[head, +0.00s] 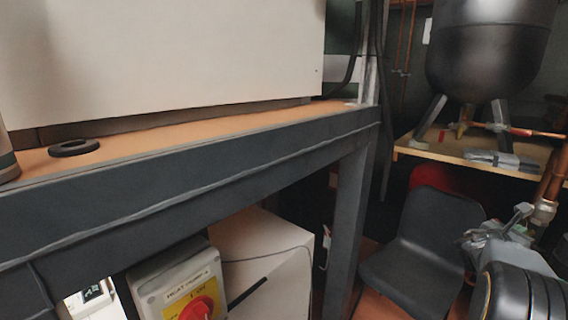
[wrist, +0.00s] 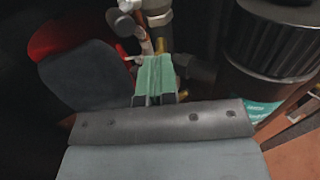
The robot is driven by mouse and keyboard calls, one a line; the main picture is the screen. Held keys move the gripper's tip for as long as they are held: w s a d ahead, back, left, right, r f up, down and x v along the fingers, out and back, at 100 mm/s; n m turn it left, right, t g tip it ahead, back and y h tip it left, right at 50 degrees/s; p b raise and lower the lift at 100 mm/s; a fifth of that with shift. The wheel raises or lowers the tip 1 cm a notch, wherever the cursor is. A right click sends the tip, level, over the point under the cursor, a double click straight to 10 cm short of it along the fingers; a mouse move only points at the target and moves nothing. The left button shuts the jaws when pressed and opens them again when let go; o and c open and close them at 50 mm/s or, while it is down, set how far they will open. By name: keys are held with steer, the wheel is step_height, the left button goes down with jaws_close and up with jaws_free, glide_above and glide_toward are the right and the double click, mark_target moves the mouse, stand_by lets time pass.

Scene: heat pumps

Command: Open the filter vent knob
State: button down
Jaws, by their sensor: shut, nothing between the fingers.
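My gripper (wrist: 156,62) shows in the wrist view with its two green fingers together and nothing between them. Just beyond the fingertips are metal pipe fittings (wrist: 157,18) and a round grey knob-like part (wrist: 120,22) at upper left. I cannot tell whether that part is the filter vent knob. A dark cylinder with a ribbed cap (wrist: 272,42) stands to the right of the fingers. I cannot make out the vent knob in the head view, and the fingertips are not clear there.
A dark chair (head: 425,245) stands at right under a wooden shelf (head: 480,160) holding a black tank (head: 490,45). A copper pipe (head: 553,178) runs at the right edge. A dark bench frame (head: 200,175) crosses the left, above a yellow-labelled switch box (head: 165,285).

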steer(key=shift+s+d+r, duration=0.1)
steer(key=shift+d+r, duration=0.1)
steer(key=shift+w+a+b, duration=0.1)
steer(key=shift+w+b, duration=0.1)
steer(key=shift+b, duration=1.1)
steer(key=shift+w+r, duration=0.1)
stand_by(0.6)
steer(key=shift+b+v, duration=0.55)
steer(key=shift+v, duration=2.2)
steer(key=shift+w, duration=0.2)
